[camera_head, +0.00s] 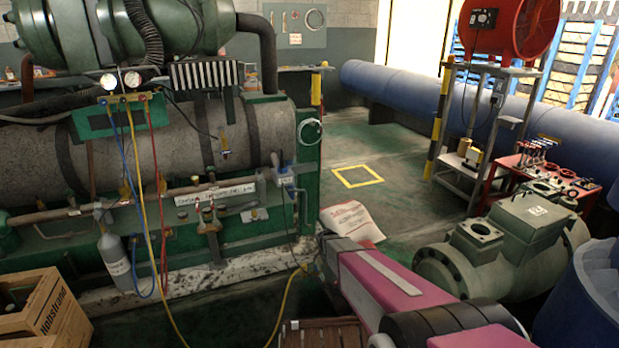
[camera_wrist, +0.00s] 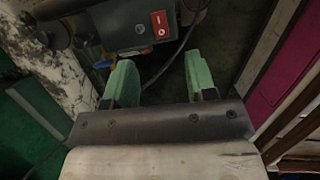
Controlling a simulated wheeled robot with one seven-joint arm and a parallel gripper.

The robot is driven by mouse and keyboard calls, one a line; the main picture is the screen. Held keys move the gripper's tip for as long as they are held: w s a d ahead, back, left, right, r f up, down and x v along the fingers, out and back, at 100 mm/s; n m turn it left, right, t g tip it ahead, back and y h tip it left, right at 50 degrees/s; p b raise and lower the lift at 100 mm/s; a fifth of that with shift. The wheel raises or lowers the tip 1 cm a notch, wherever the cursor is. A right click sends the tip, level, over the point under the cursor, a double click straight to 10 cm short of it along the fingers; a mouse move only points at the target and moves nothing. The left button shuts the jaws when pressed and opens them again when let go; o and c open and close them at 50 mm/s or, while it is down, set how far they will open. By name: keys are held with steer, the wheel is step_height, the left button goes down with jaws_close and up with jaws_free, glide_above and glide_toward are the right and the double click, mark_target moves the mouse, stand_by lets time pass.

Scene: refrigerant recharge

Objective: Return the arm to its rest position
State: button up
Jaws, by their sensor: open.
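My gripper (camera_wrist: 160,78) shows in the wrist view with its two green fingers apart and nothing between them. Just beyond the fingertips is a dark grey box with a red rocker switch (camera_wrist: 159,23). A cable runs past the fingers beside it. I cannot tell whether a finger touches the box. In the head view my magenta arm reaches from the lower right toward the middle of the floor. My gripper cannot be made out there.
The green chiller frame (camera_head: 309,172) with gauges and hoses fills the left. A wooden crate (camera_head: 42,308) stands lower left. A grey-green compressor (camera_head: 510,240) and a red tool cart (camera_head: 545,180) stand right. Open floor with a yellow square (camera_head: 357,176) lies beyond a paper sack (camera_head: 350,222).

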steer(key=s+d+r+m+g+y, duration=0.1)
steer(key=s+d+r+m+y, duration=0.1)
steer(key=s+r+m, duration=1.8)
step_height(320, 180, up, 4)
steer(key=shift+s+r+m+y, duration=0.1)
steer(key=shift+s+m+y, duration=0.05)
steer(key=shift+m+y, duration=0.45)
steer(key=shift+d, duration=0.1)
steer(key=shift+c, duration=0.3)
